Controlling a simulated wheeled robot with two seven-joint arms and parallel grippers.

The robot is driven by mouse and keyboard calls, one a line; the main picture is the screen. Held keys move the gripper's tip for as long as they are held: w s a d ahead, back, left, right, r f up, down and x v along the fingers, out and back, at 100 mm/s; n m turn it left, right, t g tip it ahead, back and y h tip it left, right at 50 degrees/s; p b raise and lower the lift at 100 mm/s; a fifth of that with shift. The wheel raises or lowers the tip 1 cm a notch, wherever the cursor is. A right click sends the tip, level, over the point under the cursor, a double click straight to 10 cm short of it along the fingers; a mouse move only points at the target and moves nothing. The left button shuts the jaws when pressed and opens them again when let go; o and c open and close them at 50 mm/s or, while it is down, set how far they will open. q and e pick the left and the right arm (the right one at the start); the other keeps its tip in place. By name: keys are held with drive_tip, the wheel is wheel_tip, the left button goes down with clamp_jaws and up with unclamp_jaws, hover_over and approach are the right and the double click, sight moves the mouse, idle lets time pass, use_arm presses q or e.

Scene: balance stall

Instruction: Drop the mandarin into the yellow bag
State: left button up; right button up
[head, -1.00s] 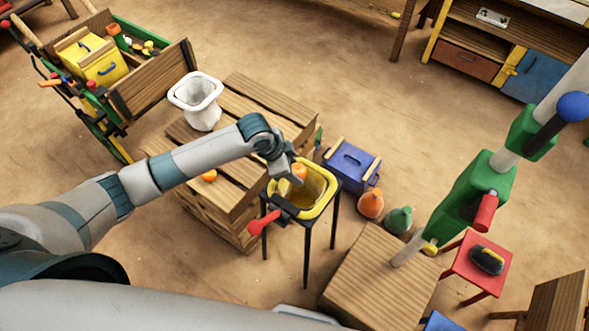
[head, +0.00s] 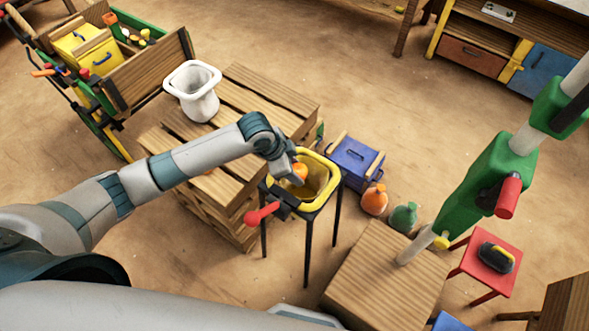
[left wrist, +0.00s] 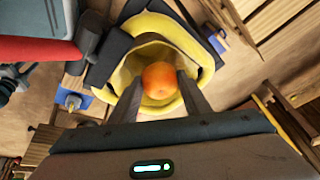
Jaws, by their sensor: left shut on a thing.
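The mandarin (head: 299,172) is a small orange fruit held between the fingertips of my left gripper (head: 297,175). The yellow bag (head: 334,182) stands open on a dark-legged stand, with a thick yellow rim. In the left wrist view the mandarin (left wrist: 158,77) sits between the two dark fingers, in front of the bag's opening, and the yellow rim (left wrist: 203,48) shows around it. The gripper is shut on the mandarin over the bag's left part. The exact height above the opening is hard to tell. My right gripper is not in view.
A white bag (head: 190,75) stands on the wooden crate (head: 262,100) to the left. A blue box (head: 355,160) and orange (head: 374,200) and green (head: 403,217) bags are on the floor to the right. A red handle (head: 262,214) sticks out beside the stand.

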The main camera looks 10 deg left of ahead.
use_arm(q)
drive_tip(key=shift+f, duration=0.15)
drive_tip(key=o, duration=1.1)
drive_tip(key=shift+o, duration=0.2)
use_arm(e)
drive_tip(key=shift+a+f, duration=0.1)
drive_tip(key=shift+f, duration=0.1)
use_arm(q)
drive_tip(key=shift+s+a+r, duration=0.1)
drive_tip(key=shift+a+r, duration=0.15)
drive_tip(key=shift+r, duration=0.45)
drive_tip(key=b+v, duration=0.2)
drive_tip(key=v, duration=1.4)
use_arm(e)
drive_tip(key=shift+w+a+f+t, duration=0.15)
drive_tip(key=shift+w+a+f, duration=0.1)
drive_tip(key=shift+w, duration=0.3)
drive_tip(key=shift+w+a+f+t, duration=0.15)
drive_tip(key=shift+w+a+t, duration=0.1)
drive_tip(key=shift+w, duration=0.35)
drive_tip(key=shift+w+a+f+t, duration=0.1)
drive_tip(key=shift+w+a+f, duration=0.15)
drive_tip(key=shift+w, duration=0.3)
